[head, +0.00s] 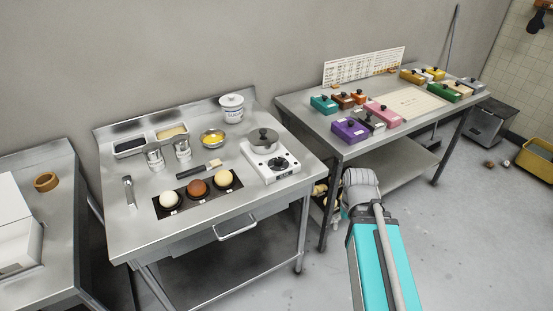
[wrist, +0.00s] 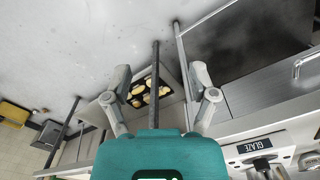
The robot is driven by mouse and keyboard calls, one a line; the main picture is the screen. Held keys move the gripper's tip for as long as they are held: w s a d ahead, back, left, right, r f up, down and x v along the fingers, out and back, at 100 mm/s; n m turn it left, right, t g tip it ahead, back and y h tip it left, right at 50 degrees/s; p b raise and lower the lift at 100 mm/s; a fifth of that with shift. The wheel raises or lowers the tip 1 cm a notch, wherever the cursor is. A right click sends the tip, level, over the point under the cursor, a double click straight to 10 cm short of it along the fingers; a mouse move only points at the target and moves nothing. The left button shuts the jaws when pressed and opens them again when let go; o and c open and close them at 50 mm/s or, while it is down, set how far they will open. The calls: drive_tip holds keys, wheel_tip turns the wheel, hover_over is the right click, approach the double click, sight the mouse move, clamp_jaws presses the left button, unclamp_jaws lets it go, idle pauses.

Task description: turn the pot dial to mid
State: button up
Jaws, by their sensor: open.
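In the wrist view the hot plate's front shows a black label reading GLAZE (wrist: 254,145) at the lower right. My gripper (wrist: 160,74) is open and empty, its two fingers spread over the floor and a lower shelf. In the head view my arm hides the fingers.
The right table (head: 330,140) bears several coloured boxes. A drawer handle (head: 237,230) juts from the front.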

drive_tip(key=w+a+r+n+p, duration=0.2)
drive_tip(key=w+r+n+p, duration=0.1)
drive_tip(key=w+r, duration=0.15)
wheel_tip(320, 180, up, 12)
drive_tip(key=r+n+p, duration=0.1)
drive_tip(key=n+p, duration=1.3)
drive_tip(key=n, duration=0.5)
hover_over(278, 160)
drive_tip(key=shift+s+f, duration=0.1)
drive_tip(key=shift+f, duration=0.2)
drive_tip(key=shift+d+f, duration=0.1)
drive_tip(key=f+b, duration=0.6)
drive_tip(key=b, duration=0.1)
drive_tip(key=f+b, duration=0.7)
drive_tip(key=shift+w+f, duration=0.2)
drive_tip(key=shift+f, duration=0.05)
